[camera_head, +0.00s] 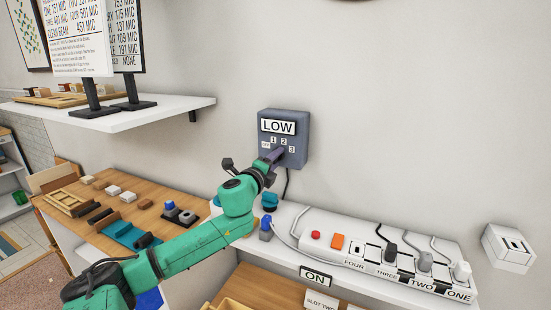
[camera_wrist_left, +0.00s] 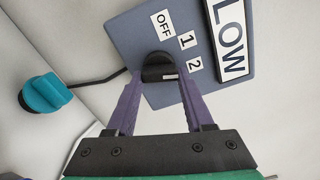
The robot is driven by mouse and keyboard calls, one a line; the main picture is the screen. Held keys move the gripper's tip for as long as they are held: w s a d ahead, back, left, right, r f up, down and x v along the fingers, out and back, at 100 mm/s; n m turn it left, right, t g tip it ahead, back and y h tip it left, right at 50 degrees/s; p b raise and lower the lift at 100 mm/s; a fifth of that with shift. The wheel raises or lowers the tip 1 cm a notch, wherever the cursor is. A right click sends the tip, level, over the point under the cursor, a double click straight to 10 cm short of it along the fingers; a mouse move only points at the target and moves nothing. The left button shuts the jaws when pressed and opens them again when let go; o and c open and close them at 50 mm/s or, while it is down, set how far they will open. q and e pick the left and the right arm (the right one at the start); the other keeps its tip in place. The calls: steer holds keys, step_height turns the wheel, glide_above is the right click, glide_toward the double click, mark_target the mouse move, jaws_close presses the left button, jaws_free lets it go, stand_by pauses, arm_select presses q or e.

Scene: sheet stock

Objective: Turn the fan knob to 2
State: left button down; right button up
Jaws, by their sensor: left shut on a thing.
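The blue-grey fan control box (camera_head: 302,122) is on the wall, with a LOW sign and labels OFF, 1, 2 and 3. It also fills the top of the left wrist view (camera_wrist_left: 128,35). My left gripper (camera_head: 274,156) is at the box's lower part and hides the knob in the head view. In the left wrist view the black fan knob (camera_wrist_left: 156,66) is between the purple fingertips, which are shut on it. The knob's white mark is on its lower right side, toward label 2 (camera_wrist_left: 194,64); the exact setting is hard to tell. Label 3 is hidden there.
A white shelf (camera_head: 345,268) below the box holds a power strip (camera_head: 385,258) with several plugs. A teal knob-like piece (camera_head: 269,199) stands just below my gripper. A wooden table (camera_head: 90,215) with small blocks is at the left, under a white wall shelf (camera_head: 150,116).

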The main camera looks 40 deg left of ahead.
arm_select(q)
steer(key=shift+f+m, duration=0.15)
steer(key=shift+m, duration=0.15)
steer(key=shift+c, duration=1.4)
jaws_free()
steer(key=shift+s, duration=0.15)
steer(key=shift+s+d, duration=0.15)
steer(key=shift+s, duration=0.05)
steer(key=v, duration=1.3)
steer(key=shift+s, duration=0.4)
